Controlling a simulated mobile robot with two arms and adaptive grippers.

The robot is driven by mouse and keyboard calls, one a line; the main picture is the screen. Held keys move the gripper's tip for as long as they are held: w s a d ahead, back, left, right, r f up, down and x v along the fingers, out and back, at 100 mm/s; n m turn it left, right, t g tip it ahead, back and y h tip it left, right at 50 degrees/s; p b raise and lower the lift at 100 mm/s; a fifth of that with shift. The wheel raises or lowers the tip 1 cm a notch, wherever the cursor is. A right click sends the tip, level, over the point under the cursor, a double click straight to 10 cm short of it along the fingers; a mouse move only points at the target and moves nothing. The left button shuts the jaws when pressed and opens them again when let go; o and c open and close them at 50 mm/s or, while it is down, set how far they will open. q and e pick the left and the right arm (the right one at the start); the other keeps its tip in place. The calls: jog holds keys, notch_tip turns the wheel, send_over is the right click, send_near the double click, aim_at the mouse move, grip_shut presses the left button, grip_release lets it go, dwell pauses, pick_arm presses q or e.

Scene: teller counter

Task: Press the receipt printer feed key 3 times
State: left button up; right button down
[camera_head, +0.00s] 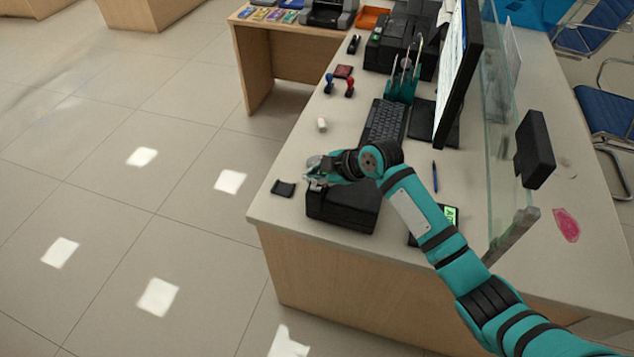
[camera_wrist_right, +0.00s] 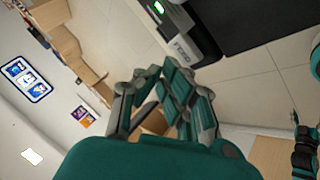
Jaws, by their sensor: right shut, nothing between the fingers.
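The black receipt printer (camera_head: 343,212) stands at the near end of the counter. My right gripper (camera_head: 312,172) is shut and empty at the upper left part of the printer, and my wrist covers some of its top. In the right wrist view, the printer (camera_wrist_right: 190,25) is at the top, with a grey panel lettered FEED (camera_wrist_right: 182,48) and a small green light (camera_wrist_right: 158,7). The shut right fingers (camera_wrist_right: 165,85) point toward that panel. Contact with the key cannot be told.
A small dark object (camera_head: 283,188) lies left of the printer. A white cylinder (camera_head: 322,125), keyboard (camera_head: 384,122), monitor (camera_head: 459,75) and pen (camera_head: 435,177) are farther back. A glass screen (camera_head: 497,150) stands to the right. The counter's left edge is close.

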jog(key=shift+f, duration=0.15)
jog(key=shift+f, duration=0.3)
jog(key=shift+f+b, duration=0.45)
jog(key=shift+b, duration=0.15)
dwell(0.5)
jog(key=shift+r, duration=0.1)
jog(key=shift+r+p, duration=0.75)
jog(key=shift+r, duration=0.05)
notch_tip(320, 180, up, 5)
jog(key=p, duration=0.4)
dwell(0.5)
